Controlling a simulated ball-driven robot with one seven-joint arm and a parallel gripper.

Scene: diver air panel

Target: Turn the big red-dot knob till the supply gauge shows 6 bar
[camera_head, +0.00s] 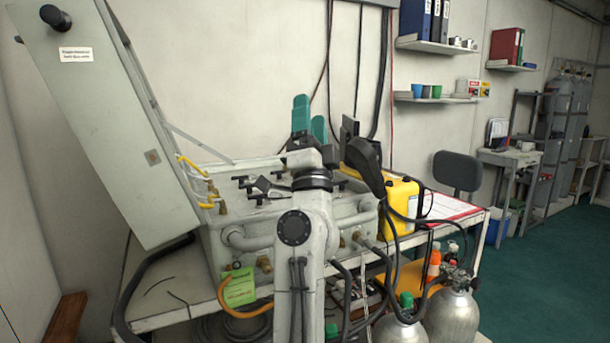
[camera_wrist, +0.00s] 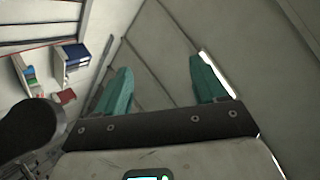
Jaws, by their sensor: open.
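The air panel (camera_head: 212,236) is a grey box on a bench, with several black knobs or valve handles on its top. I cannot make out a red dot on any knob, and no gauge can be read. My arm stands in front and hides part of the panel top. My gripper (camera_head: 310,112) points up above the back of the panel, with its teal fingers apart. In the wrist view my gripper (camera_wrist: 158,66) is open and empty, facing bare wall and away from the panel.
A tall grey lid (camera_head: 95,120) stands open and tilted at the left. A yellow canister (camera_head: 402,205) and a clipboard (camera_head: 450,209) are on the bench's right side. Gas cylinders (camera_head: 452,315) stand below at front right. Green floor (camera_head: 545,270) is clear farther right. Shelves (camera_head: 437,46) hang behind.

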